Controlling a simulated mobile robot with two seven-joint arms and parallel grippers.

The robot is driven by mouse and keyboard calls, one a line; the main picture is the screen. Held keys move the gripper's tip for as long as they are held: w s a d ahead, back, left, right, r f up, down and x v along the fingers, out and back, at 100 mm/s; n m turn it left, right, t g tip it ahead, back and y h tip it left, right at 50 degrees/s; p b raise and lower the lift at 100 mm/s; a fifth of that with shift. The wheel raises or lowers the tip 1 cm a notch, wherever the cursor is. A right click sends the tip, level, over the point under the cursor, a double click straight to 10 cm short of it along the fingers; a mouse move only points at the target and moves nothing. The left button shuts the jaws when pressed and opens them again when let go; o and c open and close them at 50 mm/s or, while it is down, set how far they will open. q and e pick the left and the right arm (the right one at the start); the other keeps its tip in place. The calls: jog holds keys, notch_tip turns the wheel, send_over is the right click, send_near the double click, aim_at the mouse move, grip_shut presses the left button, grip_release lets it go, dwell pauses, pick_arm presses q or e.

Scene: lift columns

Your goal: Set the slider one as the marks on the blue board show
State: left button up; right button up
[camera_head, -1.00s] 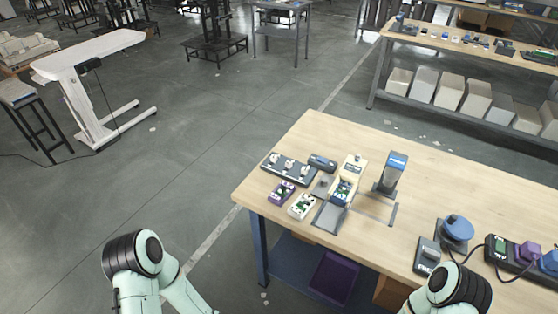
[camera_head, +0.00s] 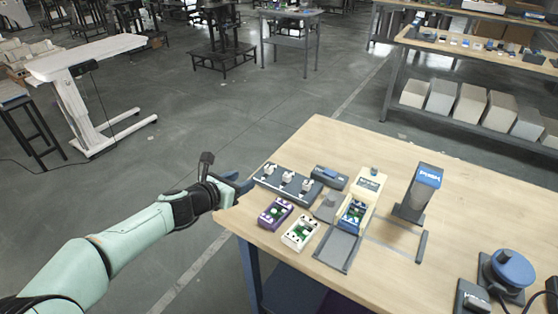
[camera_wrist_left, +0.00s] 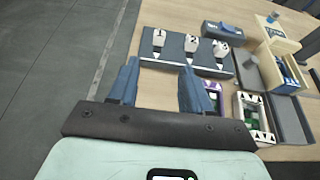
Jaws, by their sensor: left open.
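A dark blue-grey board (camera_head: 258,180) lies at the table's near left corner with three white sliders in a row. In the left wrist view the board (camera_wrist_left: 178,69) shows the sliders numbered 1, 2 and 3. Slider one (camera_wrist_left: 159,40) is the leftmost, and it also shows in the head view (camera_head: 270,169). Any fine marks beside it are too small to read. My left gripper (camera_head: 243,185) is open and empty just left of the board, its blue fingers (camera_wrist_left: 158,70) pointing towards slider one and apart from it. My right gripper is out of view.
A purple box (camera_head: 275,212) and a white box (camera_head: 300,233) sit in front of the board. A dark block (camera_head: 329,178) is behind its right end. A cream holder (camera_head: 368,182) and a grey post (camera_head: 418,192) stand to the right. The table's left edge is close.

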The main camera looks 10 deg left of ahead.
aim_at(268, 167)
pick_arm(q)
jog(key=p+x, duration=0.2)
jog(key=x, duration=1.1)
jog(key=shift+w+r, duration=0.15)
jog(key=shift+w, duration=0.1)
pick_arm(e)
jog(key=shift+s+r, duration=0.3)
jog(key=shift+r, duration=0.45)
